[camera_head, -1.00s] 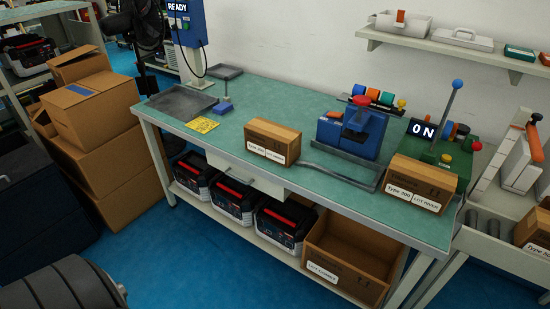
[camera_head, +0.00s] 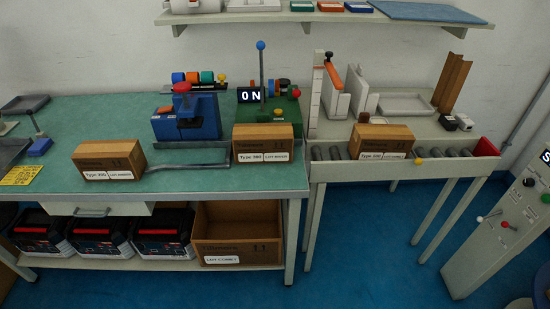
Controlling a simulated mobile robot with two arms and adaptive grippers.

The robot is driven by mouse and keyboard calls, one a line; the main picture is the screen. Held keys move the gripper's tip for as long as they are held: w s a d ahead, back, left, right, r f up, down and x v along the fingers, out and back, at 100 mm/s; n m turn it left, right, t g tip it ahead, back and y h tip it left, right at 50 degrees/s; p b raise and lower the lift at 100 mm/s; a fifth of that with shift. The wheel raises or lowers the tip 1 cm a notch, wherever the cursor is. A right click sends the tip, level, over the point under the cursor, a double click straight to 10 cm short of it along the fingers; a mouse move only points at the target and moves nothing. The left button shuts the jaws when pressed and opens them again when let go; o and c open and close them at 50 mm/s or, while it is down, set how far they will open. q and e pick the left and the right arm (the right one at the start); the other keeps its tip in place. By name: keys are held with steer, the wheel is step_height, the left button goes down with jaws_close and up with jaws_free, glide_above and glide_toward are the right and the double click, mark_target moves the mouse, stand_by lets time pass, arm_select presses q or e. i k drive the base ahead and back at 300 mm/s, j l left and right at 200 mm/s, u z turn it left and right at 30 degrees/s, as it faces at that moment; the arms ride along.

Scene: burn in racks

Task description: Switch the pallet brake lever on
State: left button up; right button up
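Which control is the pallet brake lever cannot be told from the labels. A grey console (camera_head: 492,236) stands at the far right, cut by the picture edge. It bears a small lever with a white knob (camera_head: 480,219) and one with a red knob (camera_head: 505,224). A yellow knob (camera_head: 420,162) sits at the front of the roller table (camera_head: 440,149). Neither of my grippers is in view.
The green-topped bench (camera_head: 100,120) carries a blue device (camera_head: 186,115) and two cardboard boxes. Another box (camera_head: 381,141) stands on the rollers. A wall shelf (camera_head: 240,17) runs above. Blue floor (camera_head: 365,240) is clear between the roller table and console.

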mark_target(504, 225)
steer(key=z, duration=1.65)
